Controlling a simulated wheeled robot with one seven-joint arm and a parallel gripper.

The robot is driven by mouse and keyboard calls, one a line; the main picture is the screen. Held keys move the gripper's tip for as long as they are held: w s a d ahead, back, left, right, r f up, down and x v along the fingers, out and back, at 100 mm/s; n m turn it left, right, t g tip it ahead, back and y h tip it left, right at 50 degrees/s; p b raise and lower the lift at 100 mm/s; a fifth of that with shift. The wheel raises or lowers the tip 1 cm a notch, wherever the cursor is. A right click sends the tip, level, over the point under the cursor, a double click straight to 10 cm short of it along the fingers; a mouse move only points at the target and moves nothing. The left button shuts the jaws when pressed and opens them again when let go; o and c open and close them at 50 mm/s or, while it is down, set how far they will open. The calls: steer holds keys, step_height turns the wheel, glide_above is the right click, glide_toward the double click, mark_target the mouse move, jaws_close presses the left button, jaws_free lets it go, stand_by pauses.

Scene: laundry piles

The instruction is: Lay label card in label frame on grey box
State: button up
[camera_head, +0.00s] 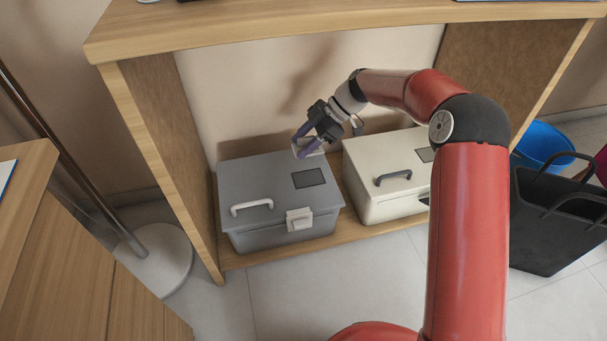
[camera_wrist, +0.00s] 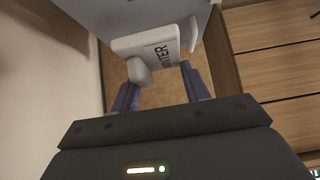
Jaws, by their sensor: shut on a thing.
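The label card (camera_wrist: 148,44) is white with dark lettering, partly readable as "NTER", and has a pale rounded knob. My gripper (camera_head: 303,143) has purple fingers and is shut on the card, which also shows in the head view (camera_head: 314,149). In the wrist view, the gripper (camera_wrist: 160,80) has the card at its fingertips. It is above the back part of the grey box (camera_head: 240,179), whose lid is closed. The label frame (camera_head: 308,178) is a dark rectangle on the lid, nearer the front than the card. Any gap between card and lid is unclear.
A white box (camera_head: 369,158) stands right of the grey box on the low wooden shelf (camera_head: 277,254). The tabletop (camera_head: 230,38) is overhead. The grey box has a raised white handle (camera_head: 252,206) and a front latch (camera_head: 299,220). A dark basket (camera_head: 540,225) stands right.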

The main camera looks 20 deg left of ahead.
step_height(320, 180, down, 11)
steer(key=shift+f+b, duration=0.1)
steer(key=shift+b, duration=0.5)
steer(key=shift+f, duration=0.15)
steer(key=o, duration=1)
steer(key=shift+o, duration=0.2)
